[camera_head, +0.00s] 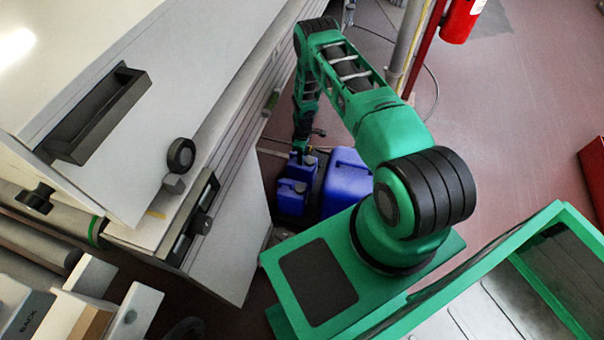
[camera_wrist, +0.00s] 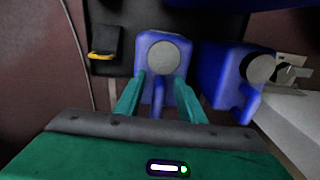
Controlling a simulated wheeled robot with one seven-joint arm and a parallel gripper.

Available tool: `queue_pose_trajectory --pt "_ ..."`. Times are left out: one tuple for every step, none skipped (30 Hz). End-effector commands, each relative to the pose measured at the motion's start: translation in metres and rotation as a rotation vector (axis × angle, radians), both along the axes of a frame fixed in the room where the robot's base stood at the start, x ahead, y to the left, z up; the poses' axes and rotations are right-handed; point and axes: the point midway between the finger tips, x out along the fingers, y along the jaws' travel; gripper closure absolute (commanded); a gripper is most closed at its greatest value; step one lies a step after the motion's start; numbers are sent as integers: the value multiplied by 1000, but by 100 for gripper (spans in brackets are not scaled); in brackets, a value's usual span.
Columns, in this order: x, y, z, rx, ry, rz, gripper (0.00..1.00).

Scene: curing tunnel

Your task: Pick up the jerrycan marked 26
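Several blue jerrycans stand close together on the floor, seen in the head view: a small one at the front (camera_head: 292,197), another small one behind it (camera_head: 303,168) and a larger one (camera_head: 346,178) to the right. My gripper (camera_head: 304,142) is above the small ones. In the wrist view, the gripper's green fingers (camera_wrist: 160,88) are apart, with the handle of a grey-capped blue jerrycan (camera_wrist: 157,40) between them. A second grey-capped jerrycan (camera_wrist: 222,75) is to the right. No number is readable, so I cannot tell which is 26.
A dark base (camera_wrist: 112,60) lies beside the centre jerrycan, with a yellow-and-black item (camera_wrist: 103,43) on it. A grey panel (camera_head: 235,235) stands left of the jerrycans. Pipes and a red cylinder (camera_head: 461,18) are at the back. Open floor lies to the right.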

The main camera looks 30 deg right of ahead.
Motion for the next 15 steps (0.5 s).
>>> queue_pose_trajectory --pt "0 0 -3 0 0 0 64" --pt "0 0 -4 0 0 0 64" --pt "0 0 -5 0 0 0 64" --pt "0 0 -5 0 0 0 64" --pt "0 0 -5 -1 -1 0 64" --pt "0 0 -5 -1 -1 0 64" --pt "0 0 -5 0 0 0 64" --pt "0 0 -5 0 0 0 64" --pt "0 0 -5 0 0 0 64" --pt "0 0 -5 0 0 0 71" --pt "0 0 -5 0 0 0 78" --pt "0 0 -5 0 0 0 88" --pt "0 0 -5 0 0 0 95" --pt "0 0 -5 0 0 0 100" --pt "0 0 -5 0 0 0 100"
